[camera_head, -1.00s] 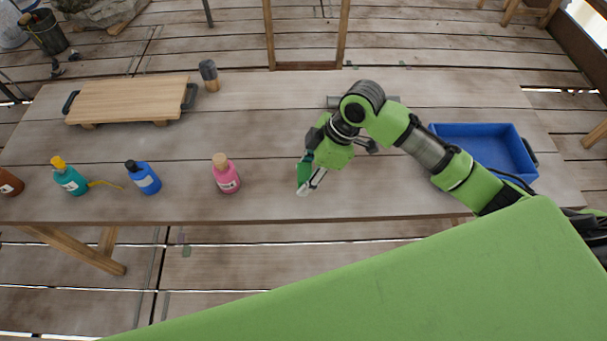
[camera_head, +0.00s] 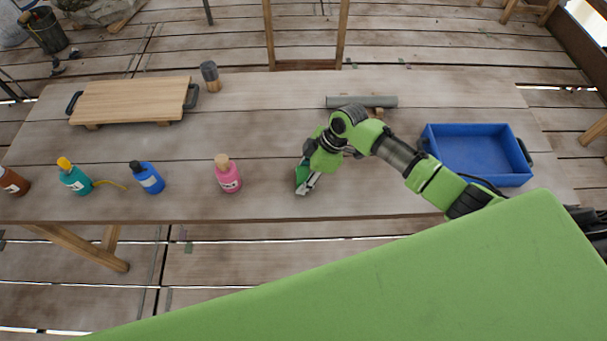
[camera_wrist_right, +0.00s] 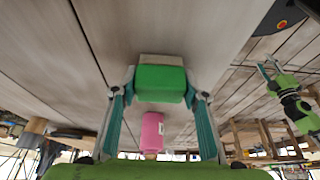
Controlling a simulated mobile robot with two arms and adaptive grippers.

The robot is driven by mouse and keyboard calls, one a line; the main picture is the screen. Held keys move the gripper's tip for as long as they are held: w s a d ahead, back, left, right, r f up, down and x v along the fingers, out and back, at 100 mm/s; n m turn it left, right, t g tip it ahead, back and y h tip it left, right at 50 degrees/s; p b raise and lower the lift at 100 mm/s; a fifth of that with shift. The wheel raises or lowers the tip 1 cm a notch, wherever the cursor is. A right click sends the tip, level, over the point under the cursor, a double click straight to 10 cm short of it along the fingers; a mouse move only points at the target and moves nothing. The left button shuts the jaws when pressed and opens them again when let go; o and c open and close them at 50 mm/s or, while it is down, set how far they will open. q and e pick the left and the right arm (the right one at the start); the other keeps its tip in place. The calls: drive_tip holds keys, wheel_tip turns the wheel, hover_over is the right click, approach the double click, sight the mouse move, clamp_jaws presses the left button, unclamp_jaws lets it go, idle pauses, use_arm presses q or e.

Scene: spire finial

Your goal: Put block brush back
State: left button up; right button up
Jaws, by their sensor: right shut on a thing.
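The block brush (camera_wrist_right: 160,84), a green block with a pale strip along one side, sits between the two teal fingers of my right gripper (camera_wrist_right: 160,98) in the wrist view. The right gripper is shut on it. In the head view my right gripper (camera_head: 306,180) is low over the table's front part, right of the pink bottle (camera_head: 228,175). Whether the brush touches the tabletop I cannot tell. My left arm shows small at the right of the wrist view, with its gripper (camera_wrist_right: 268,70) too small to judge.
On the table (camera_head: 265,130) are a blue tray (camera_head: 432,150) at right, a grey cylinder (camera_head: 362,101) behind my arm, and a wooden board (camera_head: 130,100) at back left. A dark-topped cylinder (camera_head: 210,75) stands beside the board. Blue (camera_head: 148,178), teal (camera_head: 75,180) and brown (camera_head: 12,182) bottles stand front left.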

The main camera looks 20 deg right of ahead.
drive_tip(key=shift+f, duration=0.15)
drive_tip(key=o, duration=1.1)
drive_tip(key=shift+r, duration=0.3)
drive_tip(key=b+v, duration=0.2)
drive_tip(key=v, duration=1)
drive_tip(key=shift+f, duration=0.1)
